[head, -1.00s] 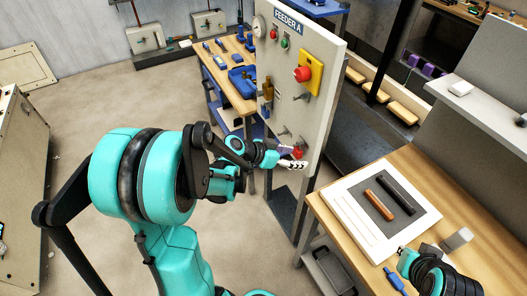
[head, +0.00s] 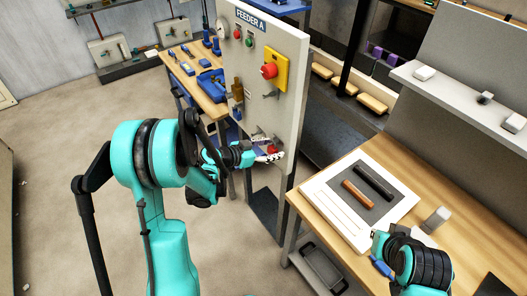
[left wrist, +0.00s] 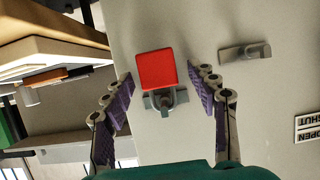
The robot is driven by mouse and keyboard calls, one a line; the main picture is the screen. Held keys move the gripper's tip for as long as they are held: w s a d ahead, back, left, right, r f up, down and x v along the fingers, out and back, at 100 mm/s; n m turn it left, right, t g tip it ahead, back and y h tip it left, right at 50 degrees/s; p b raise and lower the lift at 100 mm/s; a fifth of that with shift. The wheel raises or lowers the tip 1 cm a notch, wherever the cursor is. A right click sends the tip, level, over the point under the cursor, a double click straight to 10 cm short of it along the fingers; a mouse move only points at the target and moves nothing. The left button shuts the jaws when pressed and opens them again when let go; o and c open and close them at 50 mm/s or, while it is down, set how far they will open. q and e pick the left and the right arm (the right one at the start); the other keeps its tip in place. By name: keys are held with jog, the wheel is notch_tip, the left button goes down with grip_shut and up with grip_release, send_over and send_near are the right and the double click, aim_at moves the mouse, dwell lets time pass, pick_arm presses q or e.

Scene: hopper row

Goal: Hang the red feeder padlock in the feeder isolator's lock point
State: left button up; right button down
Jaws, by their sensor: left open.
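The red padlock (left wrist: 157,70) is at the lower part of the FEEDER A panel, beside a grey metal hook or bracket (left wrist: 166,99); whether it hangs on it I cannot tell. It also shows in the head view (head: 272,149), partly hidden by my left gripper (head: 270,157). In the left wrist view my left gripper (left wrist: 165,88) is open, its purple-padded fingers on either side of the padlock, with gaps on both sides. The feeder isolator has a red knob (head: 269,71) on a yellow plate (head: 282,62), higher on the panel. My right gripper (head: 380,245) is over the bench; its fingers are unclear.
Another grey bracket (left wrist: 247,51) sticks out of the panel near the left gripper. A wooden bench (head: 345,165) at right carries a white-framed tray (head: 335,212), a grey block (head: 437,219) and a blue-handled tool.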

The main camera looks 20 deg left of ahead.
pick_arm(q)
jog(key=shift+w+d, duration=0.1)
jog(key=c, duration=1.3)
jog(key=o, duration=1.3)
jog(key=shift+c, duration=0.2)
jog(key=v, duration=1.2)
